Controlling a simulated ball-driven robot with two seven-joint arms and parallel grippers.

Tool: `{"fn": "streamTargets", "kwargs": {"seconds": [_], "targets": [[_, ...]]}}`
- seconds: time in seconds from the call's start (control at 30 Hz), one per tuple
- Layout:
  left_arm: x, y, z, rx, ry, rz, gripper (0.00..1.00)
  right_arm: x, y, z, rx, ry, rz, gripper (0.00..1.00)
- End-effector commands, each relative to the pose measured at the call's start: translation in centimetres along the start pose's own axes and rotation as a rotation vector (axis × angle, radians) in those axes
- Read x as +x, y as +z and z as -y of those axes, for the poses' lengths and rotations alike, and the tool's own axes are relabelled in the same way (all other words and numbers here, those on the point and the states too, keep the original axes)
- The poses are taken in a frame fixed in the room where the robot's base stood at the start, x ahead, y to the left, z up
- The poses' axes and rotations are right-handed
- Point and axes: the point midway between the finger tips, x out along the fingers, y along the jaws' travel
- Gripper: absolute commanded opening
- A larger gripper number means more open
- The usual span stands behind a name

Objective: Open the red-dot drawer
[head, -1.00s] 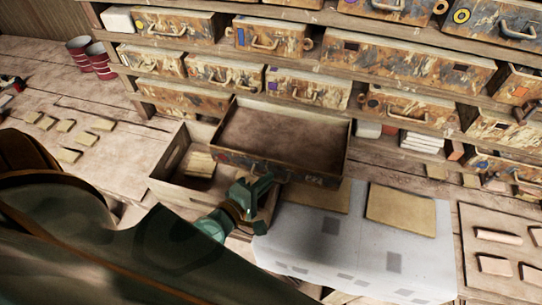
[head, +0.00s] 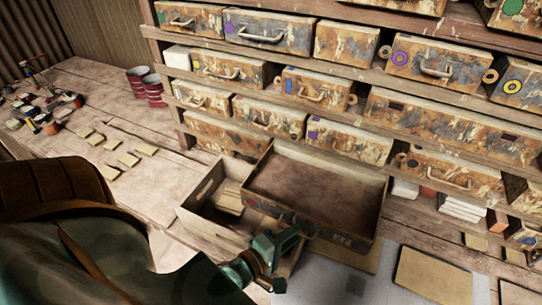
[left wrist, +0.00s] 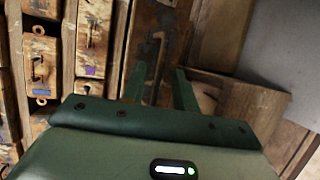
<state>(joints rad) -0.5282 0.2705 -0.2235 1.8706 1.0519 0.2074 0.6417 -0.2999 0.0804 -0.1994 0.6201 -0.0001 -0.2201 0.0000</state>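A drawer (head: 318,186) with a rust-stained front stands pulled far out of the lower shelf, open and empty inside. My left gripper (head: 290,238) is at the drawer front by the handle. In the left wrist view my left gripper (left wrist: 160,85) has its fingers apart, on either side of the handle's line; contact is unclear. My right gripper is not in view.
A wooden crate (head: 192,210) with tan tiles stands left of the drawer. A shelf rack of closed drawers (head: 440,120) with coloured marks fills the back. Red cups (head: 153,90) and loose tiles lie on the left bench. A tan board (head: 432,280) lies at lower right.

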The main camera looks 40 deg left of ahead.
Motion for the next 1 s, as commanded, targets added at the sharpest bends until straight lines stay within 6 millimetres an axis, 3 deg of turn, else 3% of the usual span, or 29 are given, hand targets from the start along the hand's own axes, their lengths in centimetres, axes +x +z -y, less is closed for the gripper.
{"fn": "streamTargets", "kwargs": {"seconds": [0.13,0.27,0.7,0.83,1.0], "targets": [[-0.5,0.0,0.0,0.001,0.0,0.0,0.3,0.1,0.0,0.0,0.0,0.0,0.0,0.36],[-2.4,0.0,0.2,0.002,-0.003,0.001,0.3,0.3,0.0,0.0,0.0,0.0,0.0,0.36],[-13.7,0.1,0.3,0.0,-0.007,0.003,0.3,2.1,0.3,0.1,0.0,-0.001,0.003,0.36],[-15.6,0.1,0.2,0.001,-0.004,0.002,0.3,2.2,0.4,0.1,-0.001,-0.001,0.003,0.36],[-16.5,0.1,0.1,0.0,-0.002,0.001,0.3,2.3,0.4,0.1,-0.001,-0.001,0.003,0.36]]}}
